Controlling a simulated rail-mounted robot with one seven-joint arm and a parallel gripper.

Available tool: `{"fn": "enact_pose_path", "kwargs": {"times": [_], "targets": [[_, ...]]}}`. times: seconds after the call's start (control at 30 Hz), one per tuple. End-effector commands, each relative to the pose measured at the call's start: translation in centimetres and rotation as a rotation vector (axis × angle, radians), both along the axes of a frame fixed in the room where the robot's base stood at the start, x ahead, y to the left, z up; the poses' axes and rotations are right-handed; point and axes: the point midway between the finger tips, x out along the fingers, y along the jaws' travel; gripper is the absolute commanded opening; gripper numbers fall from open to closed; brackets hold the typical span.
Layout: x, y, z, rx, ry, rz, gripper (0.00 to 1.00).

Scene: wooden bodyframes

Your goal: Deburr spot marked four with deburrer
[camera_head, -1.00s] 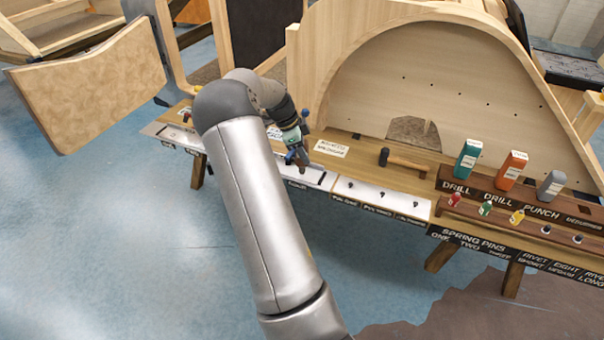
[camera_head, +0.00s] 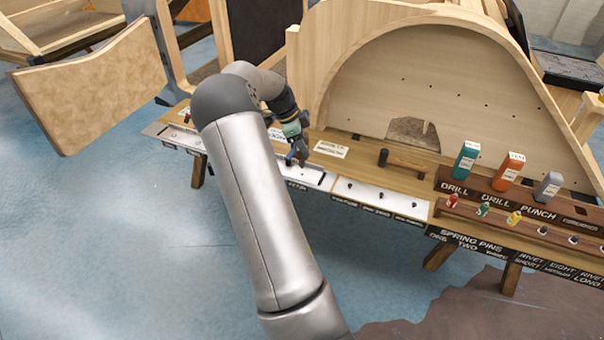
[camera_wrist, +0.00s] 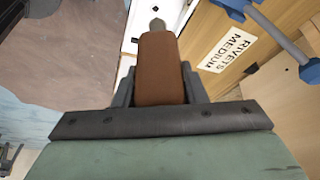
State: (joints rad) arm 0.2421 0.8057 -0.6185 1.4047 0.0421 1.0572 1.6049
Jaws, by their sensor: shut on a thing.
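My gripper (camera_wrist: 158,88) is shut on a tool with a brown handle (camera_wrist: 160,68) and a short grey metal tip (camera_wrist: 157,26), which appears to be the deburrer. In the wrist view the tip points away from me, over or near a white plate (camera_wrist: 140,14) with small dark marks. In the head view my gripper (camera_head: 298,158) is low over the bench's front edge, by a white plate (camera_head: 312,178). The held tool is hard to make out there. I cannot read which spot is marked four, nor tell whether the tip touches anything.
A black-headed hammer (camera_head: 402,163), another white plate (camera_head: 380,198) and a dark rack (camera_head: 515,205) stand rightward. A large arched wooden frame (camera_head: 420,80) rises behind.

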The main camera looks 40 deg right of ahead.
Motion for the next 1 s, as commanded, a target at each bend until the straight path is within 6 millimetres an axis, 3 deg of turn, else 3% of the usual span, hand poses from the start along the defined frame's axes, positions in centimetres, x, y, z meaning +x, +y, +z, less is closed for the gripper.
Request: {"fn": "enact_pose_path", "kwargs": {"times": [0.27,0.7,1.0], "targets": [[0.0,0.0,0.8,-0.001,-0.001,0.0,0.06],[0.0,0.0,5.1,-0.001,-0.001,0.002,0.06],[0.0,0.0,5.3,0.0,0.0,0.0,0.06]]}}
